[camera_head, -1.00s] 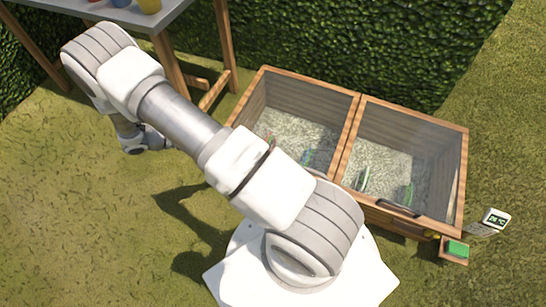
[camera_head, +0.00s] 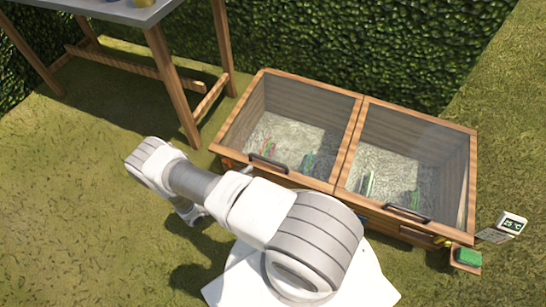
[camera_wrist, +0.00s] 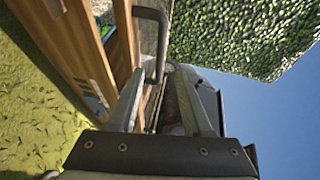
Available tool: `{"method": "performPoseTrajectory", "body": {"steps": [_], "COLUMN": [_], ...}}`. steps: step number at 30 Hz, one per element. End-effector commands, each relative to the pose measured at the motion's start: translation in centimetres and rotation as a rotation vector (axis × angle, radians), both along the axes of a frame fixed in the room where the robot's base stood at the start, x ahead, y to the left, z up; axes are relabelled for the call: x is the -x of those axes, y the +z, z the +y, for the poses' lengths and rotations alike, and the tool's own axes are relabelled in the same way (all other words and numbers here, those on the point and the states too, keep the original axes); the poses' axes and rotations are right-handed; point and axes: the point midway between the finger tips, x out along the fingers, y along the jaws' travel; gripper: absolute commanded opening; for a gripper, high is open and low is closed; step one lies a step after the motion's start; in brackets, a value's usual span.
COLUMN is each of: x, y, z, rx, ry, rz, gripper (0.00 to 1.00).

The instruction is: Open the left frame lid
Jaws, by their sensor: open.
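The left frame lid (camera_head: 290,112) is a glass pane in a wooden frame, lying shut on the left half of the wooden cold frame. Its dark bar handle (camera_head: 268,163) is on the front edge; in the wrist view the handle (camera_wrist: 163,35) shows close ahead of my gripper. My gripper (camera_wrist: 160,78) is open, its two fingers pointing at the handle, with the handle's lower end appearing between them. I cannot tell whether they touch. In the head view my gripper is mostly hidden behind my arm, near the frame's front left.
The right lid (camera_head: 412,150) is shut, with its own handle (camera_head: 407,214). A green block (camera_head: 467,257) and a small display (camera_head: 511,223) stand at the frame's right front. A hedge (camera_head: 370,45) is behind; a table (camera_head: 120,8) is at upper left. Grass at left is free.

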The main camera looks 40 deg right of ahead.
Motion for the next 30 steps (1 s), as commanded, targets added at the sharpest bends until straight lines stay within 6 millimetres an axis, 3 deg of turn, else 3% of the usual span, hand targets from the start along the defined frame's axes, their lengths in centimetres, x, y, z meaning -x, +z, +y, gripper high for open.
{"method": "performPoseTrajectory", "body": {"steps": [6, 15, 21, 30], "x": [-0.5, -1.3, -1.7, -1.8], "y": [-0.9, -1.8, -2.0, -2.0], "z": [-5.0, -10.7, -12.8, -13.2], "rx": [0.001, 0.000, 0.000, 0.000], "ry": [-0.006, -0.004, -0.003, -0.001], "rz": [0.001, -0.001, -0.002, -0.002], "gripper": [0.49, 0.49, 0.49, 0.49]}}
